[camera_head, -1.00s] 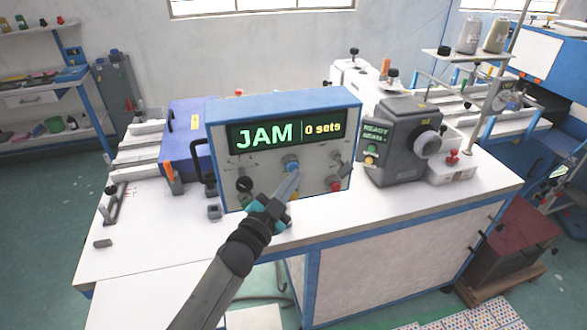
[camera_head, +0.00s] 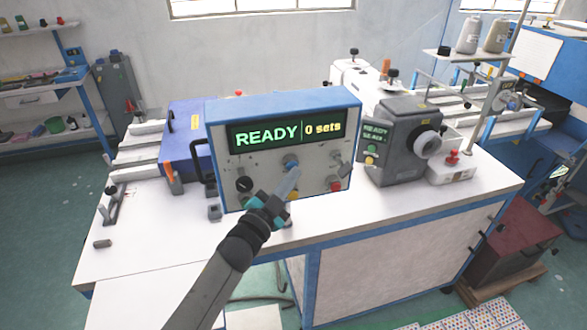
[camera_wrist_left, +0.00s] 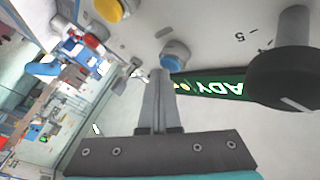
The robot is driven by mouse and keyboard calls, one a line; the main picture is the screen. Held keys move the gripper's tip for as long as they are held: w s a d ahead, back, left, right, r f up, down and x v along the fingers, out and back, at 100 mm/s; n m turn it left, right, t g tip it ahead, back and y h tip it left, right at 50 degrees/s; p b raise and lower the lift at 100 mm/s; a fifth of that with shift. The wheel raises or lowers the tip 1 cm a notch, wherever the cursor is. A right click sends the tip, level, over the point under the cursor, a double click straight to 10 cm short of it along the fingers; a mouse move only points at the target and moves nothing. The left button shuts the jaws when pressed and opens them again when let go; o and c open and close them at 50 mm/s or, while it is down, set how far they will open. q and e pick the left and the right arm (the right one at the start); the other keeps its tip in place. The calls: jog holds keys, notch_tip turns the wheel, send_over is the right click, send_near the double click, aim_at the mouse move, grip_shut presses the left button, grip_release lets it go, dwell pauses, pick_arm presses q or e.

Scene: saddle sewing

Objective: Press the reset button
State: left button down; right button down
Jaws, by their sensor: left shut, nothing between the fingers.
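The control box (camera_head: 225,188) stands on the white table, its screen (camera_head: 285,133) reading "READY" and "0 sets" in the head view. A blue button (camera_wrist_left: 176,52) sits on its panel in the wrist view. In the head view my left gripper (camera_head: 292,170) is in front of that button and hides most of it. Its fingers are shut and empty. In the wrist view the fingertips (camera_wrist_left: 160,74) are at the button's edge; I cannot tell whether they touch it. No label on the button can be read. My right gripper is not in view.
A yellow button (camera_wrist_left: 108,8), a red button (camera_head: 334,185) and a black knob (camera_wrist_left: 285,78) are close by on the same panel. A grey machine head (camera_head: 398,150) stands to the right of the box. The left part of the white table (camera_head: 135,225) is mostly clear.

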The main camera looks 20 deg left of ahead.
pick_arm(q)
jog(key=shift+s+d+p, duration=0.35)
jog(key=shift+s+d, duration=0.15)
jog(key=shift+s, duration=0.25)
jog(key=s+d, duration=0.1)
jog(key=s, duration=0.1)
jog(key=s+d+p, duration=0.1)
jog(key=s, duration=0.1)
jog(key=shift+d, duration=0.4)
dwell(0.6)
